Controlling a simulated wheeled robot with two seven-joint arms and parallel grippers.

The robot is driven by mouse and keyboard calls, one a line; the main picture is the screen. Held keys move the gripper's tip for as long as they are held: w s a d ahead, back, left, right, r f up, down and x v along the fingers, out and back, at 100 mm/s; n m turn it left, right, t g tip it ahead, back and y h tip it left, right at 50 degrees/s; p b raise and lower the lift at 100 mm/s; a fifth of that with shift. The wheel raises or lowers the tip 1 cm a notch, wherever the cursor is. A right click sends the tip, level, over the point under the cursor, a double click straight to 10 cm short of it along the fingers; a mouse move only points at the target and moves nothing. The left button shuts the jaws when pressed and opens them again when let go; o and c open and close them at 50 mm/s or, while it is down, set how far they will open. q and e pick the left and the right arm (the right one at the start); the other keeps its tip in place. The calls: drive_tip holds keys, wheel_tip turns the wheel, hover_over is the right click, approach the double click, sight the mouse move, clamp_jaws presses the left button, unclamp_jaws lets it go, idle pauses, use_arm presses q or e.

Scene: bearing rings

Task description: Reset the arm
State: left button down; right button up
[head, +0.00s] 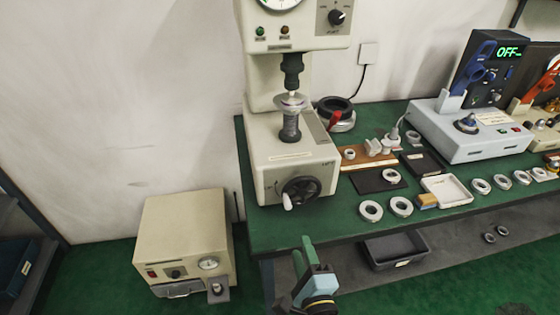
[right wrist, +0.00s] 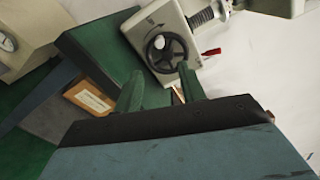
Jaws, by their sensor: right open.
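My right gripper (head: 302,258) is in the lower middle of the head view, in front of the green workbench's front edge. In the right wrist view its two green fingers (right wrist: 160,85) stand apart with nothing between them. Beyond the fingers, that view shows the hardness tester (right wrist: 150,25) with its black handwheel. My left gripper is not in the head view.
The hardness tester (head: 290,160) stands at the bench's left end. Several bearing rings (head: 371,211) lie along the green bench (head: 290,230), near a white tray (head: 446,190). A beige box instrument (head: 185,235) stands lower left. A dark bin (head: 393,251) sits under the bench.

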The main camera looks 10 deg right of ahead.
drive_tip(key=shift+f, duration=0.1)
drive_tip(key=s+d+f+n+g+y, duration=0.1)
drive_tip(key=s+f+n+g, duration=0.45)
drive_tip(key=f, duration=0.75)
drive_tip(key=s+f+n+g+y, duration=0.1)
drive_tip(key=s+f+n+g, duration=0.2)
drive_tip(key=s+f+n, duration=0.7)
drive_tip(key=s+d+f+n+g+h, duration=0.1)
drive_tip(key=s+d+f+n+g, duration=0.3)
drive_tip(key=s+d+f, duration=0.2)
drive_tip(key=s+d+f+n+g+h, duration=0.1)
drive_tip(key=s+d+f+n+g, duration=0.3)
drive_tip(key=s+d+f, duration=0.3)
drive_tip(key=s+f, duration=0.4)
drive_tip(key=s, duration=0.3)
drive_tip(key=shift+f+h, duration=0.3)
